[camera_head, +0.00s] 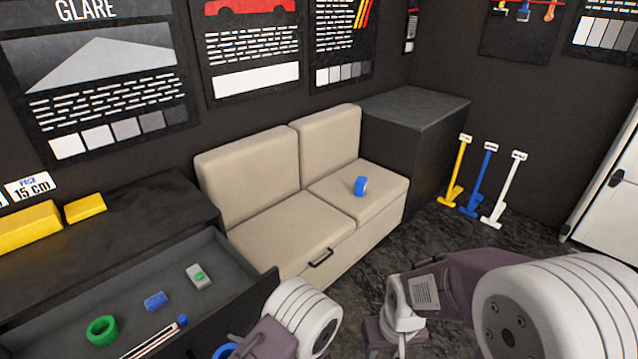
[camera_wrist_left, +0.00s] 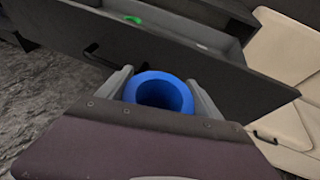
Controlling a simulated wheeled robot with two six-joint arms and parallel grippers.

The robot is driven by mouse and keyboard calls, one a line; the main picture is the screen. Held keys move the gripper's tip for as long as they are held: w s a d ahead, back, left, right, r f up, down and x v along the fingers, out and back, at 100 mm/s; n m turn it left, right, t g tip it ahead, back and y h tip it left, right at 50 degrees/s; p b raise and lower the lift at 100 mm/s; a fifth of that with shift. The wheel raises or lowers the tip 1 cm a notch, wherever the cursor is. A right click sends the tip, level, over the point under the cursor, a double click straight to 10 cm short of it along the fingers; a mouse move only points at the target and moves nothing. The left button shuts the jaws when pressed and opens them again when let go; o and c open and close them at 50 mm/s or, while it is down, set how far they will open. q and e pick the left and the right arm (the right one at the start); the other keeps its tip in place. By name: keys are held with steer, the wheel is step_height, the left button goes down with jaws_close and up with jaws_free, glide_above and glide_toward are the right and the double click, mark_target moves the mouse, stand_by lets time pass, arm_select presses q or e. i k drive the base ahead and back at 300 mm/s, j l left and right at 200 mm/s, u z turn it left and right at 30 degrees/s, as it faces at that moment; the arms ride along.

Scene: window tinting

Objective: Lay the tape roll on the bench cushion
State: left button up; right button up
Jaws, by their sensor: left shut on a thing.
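A blue tape roll (camera_wrist_left: 160,92) is between the two fingers of my left gripper (camera_wrist_left: 163,95), which is shut on it. Part of this roll also shows at the bottom edge of the head view (camera_head: 225,350), in front of the open drawer. Another blue roll (camera_head: 360,186) stands on the right seat cushion of the beige bench (camera_head: 290,228). My right gripper (camera_head: 385,340) is low at the bottom of the head view, apart from the bench; its fingertips are not clear.
An open drawer (camera_head: 235,262) at left holds a green roll (camera_head: 102,330), a blue block (camera_head: 155,301) and a grey piece (camera_head: 199,277). A dark cabinet (camera_head: 415,112) stands right of the bench. Several scrapers (camera_head: 478,180) lean on the wall. The left seat cushion is clear.

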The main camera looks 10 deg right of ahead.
mark_target(380, 181)
steer(key=i+l+z, duration=0.35)
steer(key=i, duration=0.35)
steer(key=i+l+z, duration=0.35)
steer(key=i, duration=0.4)
steer(key=i+l+z, duration=0.1)
steer(key=i+z, duration=0.25)
steer(key=i, duration=1.35)
steer(key=i+j+z, duration=0.15)
steer(key=i, duration=0.75)
